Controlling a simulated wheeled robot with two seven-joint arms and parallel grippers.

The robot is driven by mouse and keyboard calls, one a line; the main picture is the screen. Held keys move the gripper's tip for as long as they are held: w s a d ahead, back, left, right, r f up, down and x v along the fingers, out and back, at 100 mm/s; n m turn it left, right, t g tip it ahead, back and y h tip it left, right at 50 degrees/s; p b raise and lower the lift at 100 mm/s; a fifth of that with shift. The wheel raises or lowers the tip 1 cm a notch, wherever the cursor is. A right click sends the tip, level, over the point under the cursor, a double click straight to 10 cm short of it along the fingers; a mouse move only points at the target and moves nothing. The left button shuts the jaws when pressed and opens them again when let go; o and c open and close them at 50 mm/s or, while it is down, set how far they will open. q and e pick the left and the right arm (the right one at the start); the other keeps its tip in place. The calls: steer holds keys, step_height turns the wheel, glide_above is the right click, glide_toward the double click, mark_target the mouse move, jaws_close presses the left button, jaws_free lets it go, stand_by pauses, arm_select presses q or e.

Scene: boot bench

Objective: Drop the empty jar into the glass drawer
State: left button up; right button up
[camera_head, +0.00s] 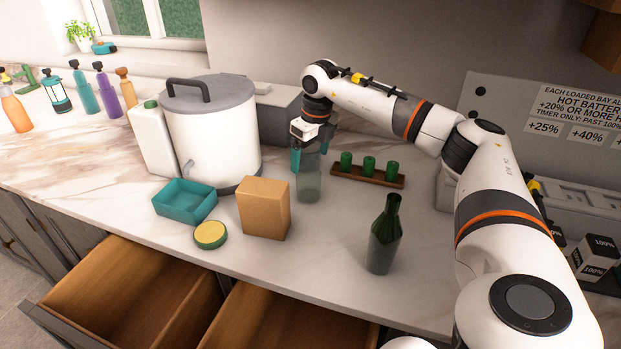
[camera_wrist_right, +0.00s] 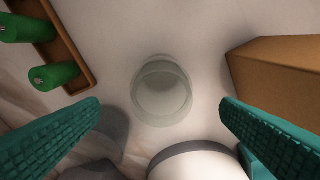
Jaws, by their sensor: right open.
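The empty jar (camera_head: 309,184) is clear glass and stands upright on the counter, between the cardboard box and the green-bottle rack. My right gripper (camera_head: 308,158) is over the jar, pointing down with teal fingers. In the right wrist view the jar (camera_wrist_right: 161,92) sits between the two spread fingers, with space on both sides. Two wooden drawers are open below the counter front, a left one (camera_head: 135,290) and a right one (camera_head: 290,320). I cannot tell which is the glass drawer. My left gripper is out of view.
A brown box (camera_head: 264,208), teal tray (camera_head: 185,201) and yellow-topped round tin (camera_head: 210,235) stand left of the jar. A rack (camera_head: 368,176) holds green cylinders, and a dark green bottle (camera_head: 384,235) stands front right. A large lidded pot (camera_head: 212,130) stands behind.

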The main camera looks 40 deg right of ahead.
mark_target(309, 166)
steer(key=shift+w+f, duration=0.1)
steer(key=shift+f, duration=1.05)
step_height(309, 166, down, 4)
steer(key=shift+w+a+r+p, duration=0.1)
steer(key=shift+w+r+p, duration=0.1)
steer(key=shift+p, duration=0.7)
steer(key=shift+w+f, duration=0.1)
steer(key=shift+f, duration=0.5)
steer(key=shift+c, duration=1)
steer(key=c, duration=1)
steer(key=shift+r, duration=0.1)
